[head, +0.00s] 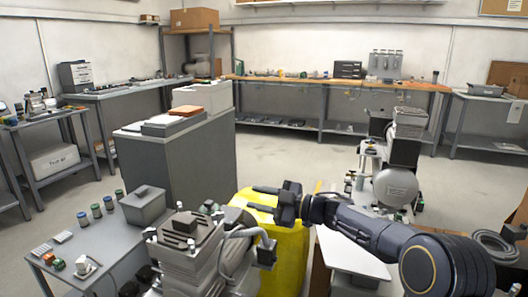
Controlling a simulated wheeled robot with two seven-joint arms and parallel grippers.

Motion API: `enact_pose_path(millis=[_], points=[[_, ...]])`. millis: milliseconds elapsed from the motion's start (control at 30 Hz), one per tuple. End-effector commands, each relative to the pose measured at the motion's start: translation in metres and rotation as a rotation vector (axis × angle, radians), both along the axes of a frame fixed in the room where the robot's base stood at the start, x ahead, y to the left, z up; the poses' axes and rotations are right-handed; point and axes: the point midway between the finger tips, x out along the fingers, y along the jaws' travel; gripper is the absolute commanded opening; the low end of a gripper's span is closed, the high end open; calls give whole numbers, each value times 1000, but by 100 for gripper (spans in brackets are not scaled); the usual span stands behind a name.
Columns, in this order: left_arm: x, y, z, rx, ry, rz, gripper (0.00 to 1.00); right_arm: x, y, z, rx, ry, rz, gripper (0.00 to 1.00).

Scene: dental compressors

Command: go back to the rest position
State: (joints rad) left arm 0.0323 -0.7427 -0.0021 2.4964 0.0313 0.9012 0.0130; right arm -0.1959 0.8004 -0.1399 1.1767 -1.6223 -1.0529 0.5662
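My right arm comes in from the lower right and reaches left across the picture. Its gripper (254,197) points left, in front of and above a yellow bin (292,255). Its two dark fingers are apart with yellow showing between them, and I see nothing held. The gripper is near the grey compressor (190,255) in the foreground, to the right of and above its top. I cannot tell how close it is in depth. My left gripper is not in view.
A low table (75,255) with small jars and a grey box stands at the left. A grey cabinet (205,160) stands behind the compressor. Another machine with a round tank (395,187) is behind my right arm. Open floor (300,155) lies in the middle, with workbenches along the walls.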

Motion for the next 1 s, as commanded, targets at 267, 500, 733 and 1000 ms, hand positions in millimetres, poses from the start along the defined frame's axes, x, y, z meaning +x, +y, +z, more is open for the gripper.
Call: enact_pose_path(millis=[267, 500, 733, 1000], points=[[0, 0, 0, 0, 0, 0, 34, -19, -186, 92, 201, 179, -769, 34], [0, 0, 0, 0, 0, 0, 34, -150, -288, 37, 248, 638, -1197, 34], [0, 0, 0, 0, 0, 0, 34, -286, -280, -45, 206, 1090, -1281, 34], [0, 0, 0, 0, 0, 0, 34, -384, -239, -99, 150, 1409, -1205, 34]])
